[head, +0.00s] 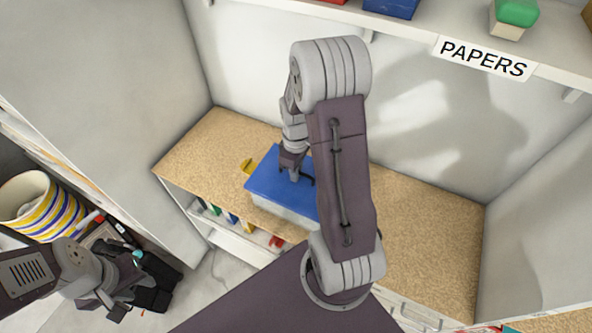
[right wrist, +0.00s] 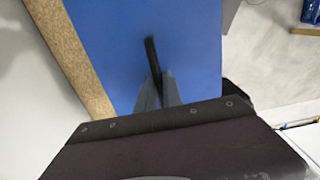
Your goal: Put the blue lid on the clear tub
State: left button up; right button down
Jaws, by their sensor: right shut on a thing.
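The blue lid (head: 268,181) is over the clear tub (head: 285,208) on the cork-coloured worktop in the head view. The lid covers the tub's top, and only a pale side of the tub shows below its front edge. I cannot tell whether the lid touches the rim all round. My right gripper (head: 295,175) is shut on the lid's dark handle. In the right wrist view the fingers (right wrist: 156,92) meet at this black bar on the blue lid (right wrist: 195,45). My left gripper (head: 128,288) is low at the left, away from the lid; its fingers are unclear.
The worktop (head: 425,210) is bare to the right. A shelf with a PAPERS label (head: 484,58) hangs above. A striped bin (head: 45,208) and dark clutter stand at left near my left arm. Coloured items fill a shelf below.

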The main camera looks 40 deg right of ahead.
jog(key=shift+w+d+f, duration=0.1)
jog(key=shift+w+f, duration=0.05)
jog(key=shift+f, duration=0.45)
jog(key=c, duration=1.8)
grip_release()
jog(key=shift+r, duration=0.1)
jog(key=shift+c, duration=0.2)
jog(key=o, duration=0.4)
jog(key=shift+o, duration=0.2)
notch_tip(320, 180, up, 9)
jog(key=shift+b, duration=0.75)
